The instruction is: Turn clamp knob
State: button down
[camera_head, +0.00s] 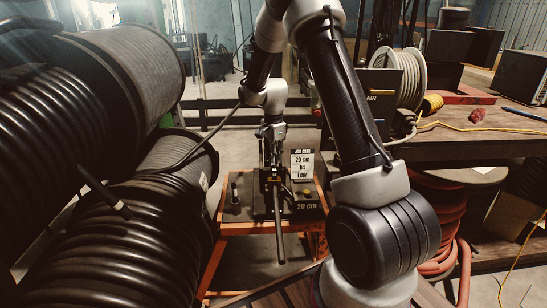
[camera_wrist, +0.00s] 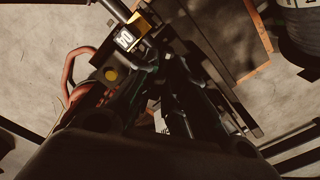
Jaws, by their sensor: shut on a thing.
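The hose crimper (camera_head: 268,207) stands on a small orange-framed stand in the middle of the head view. My gripper (camera_head: 271,165) points down onto its top. In the wrist view my gripper (camera_wrist: 165,68) has its dark fingers closed together at the machine, shut on what appears to be the clamp knob. The knob itself is hidden between and behind the fingers. A grey bar or hose (camera_head: 280,240) sticks out of the crimper's front.
A job card (camera_head: 302,165) reading "20 cm, 04, LOW" stands right of the crimper. A small dark cylinder (camera_head: 235,198) stands on the stand's left side. Large black hose reels (camera_head: 130,200) crowd the left. A workbench (camera_head: 470,140) with a spool stands at right.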

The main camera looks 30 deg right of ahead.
jog(key=c, duration=1.5)
grip_release()
jog(key=shift+r, duration=0.1)
notch_tip(320, 180, up, 12)
jog(key=shift+f, duration=0.1)
